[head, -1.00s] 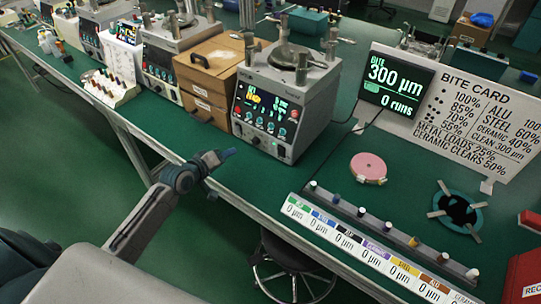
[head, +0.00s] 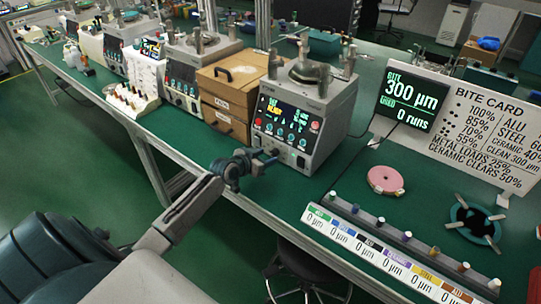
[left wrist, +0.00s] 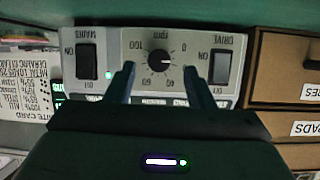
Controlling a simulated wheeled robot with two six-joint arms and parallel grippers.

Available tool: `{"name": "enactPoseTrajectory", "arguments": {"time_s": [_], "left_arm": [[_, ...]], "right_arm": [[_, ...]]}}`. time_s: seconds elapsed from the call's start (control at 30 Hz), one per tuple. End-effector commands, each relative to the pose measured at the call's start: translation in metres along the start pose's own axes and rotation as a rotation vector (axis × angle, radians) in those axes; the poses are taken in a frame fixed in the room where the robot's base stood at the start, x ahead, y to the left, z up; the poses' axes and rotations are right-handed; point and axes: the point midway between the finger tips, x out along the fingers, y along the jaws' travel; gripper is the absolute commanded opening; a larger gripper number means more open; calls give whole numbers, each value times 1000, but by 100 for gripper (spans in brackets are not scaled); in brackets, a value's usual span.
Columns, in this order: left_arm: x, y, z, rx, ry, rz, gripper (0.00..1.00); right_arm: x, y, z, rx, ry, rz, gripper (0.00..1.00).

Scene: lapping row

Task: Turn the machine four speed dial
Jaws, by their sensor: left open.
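A grey bench machine (head: 303,115) with a dark lit screen stands nearest on the green bench in the head view; I cannot read a number on it. In the left wrist view, upside down, a black round speed dial (left wrist: 161,61) with an rpm scale sits on a grey panel. My left gripper (left wrist: 160,69) is open, its two fingers on either side of the dial; I cannot tell whether they touch it. In the head view the left gripper (head: 266,163) is at the machine's lower front. The right gripper is not in view.
Wooden drawers (head: 229,92) stand beside the machine.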

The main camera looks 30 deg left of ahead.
Motion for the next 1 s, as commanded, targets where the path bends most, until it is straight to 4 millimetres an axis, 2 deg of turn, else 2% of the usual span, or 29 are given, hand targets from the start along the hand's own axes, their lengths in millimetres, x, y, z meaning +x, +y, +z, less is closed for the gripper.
{"name": "enactPoseTrajectory", "arguments": {"time_s": [0.03,0.2,0.57,0.6,0.8,0.83,1.0], "left_arm": [[9,2,-1,-6,2,2,49],[26,0,-1,-3,1,1,49],[32,1,0,-1,0,1,49],[32,1,0,-1,0,1,47],[32,1,0,-1,0,1,7],[32,1,0,-1,0,1,4],[32,1,0,4,0,-1,4]], "right_arm": [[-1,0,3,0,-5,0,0],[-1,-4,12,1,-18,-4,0],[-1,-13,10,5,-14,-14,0],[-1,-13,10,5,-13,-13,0],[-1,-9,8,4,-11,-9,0],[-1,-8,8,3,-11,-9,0],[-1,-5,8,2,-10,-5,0]]}}
